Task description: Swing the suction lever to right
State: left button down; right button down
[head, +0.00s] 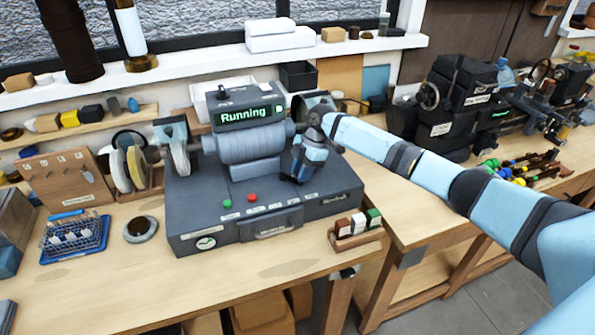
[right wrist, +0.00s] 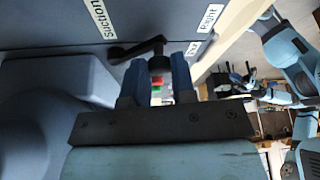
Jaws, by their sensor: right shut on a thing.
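The grinding machine (head: 330,200) stands on the bench in the head view, with a green "Running" display (head: 246,115). My right gripper (head: 297,180) points down at the right part of its base, hiding the lever in that view. In the right wrist view the black suction lever (right wrist: 133,49) lies beside a "Suction" label (right wrist: 100,18). Its knob end is between the fingers of my right gripper (right wrist: 157,68), which is shut on it. A "Right" label (right wrist: 210,17) is just to the right. Light blue arm parts of mine show at the right edge; the left gripper is too small to read.
Red (head: 252,197) and green (head: 227,204) buttons sit on the machine's front, left of my gripper. A small wooden tray of blocks (head: 356,237) stands at the bench's front right. A blue wire basket (head: 75,238) is at the left. The front bench area is mostly clear.

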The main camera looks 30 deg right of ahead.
jog(key=c, duration=0.9)
grip_release()
jog(key=shift+c, duration=0.2)
jog(key=shift+r, duration=0.1)
notch_tip(320, 180, up, 20)
jog(key=b, duration=0.2)
jog(key=shift+b, duration=0.4)
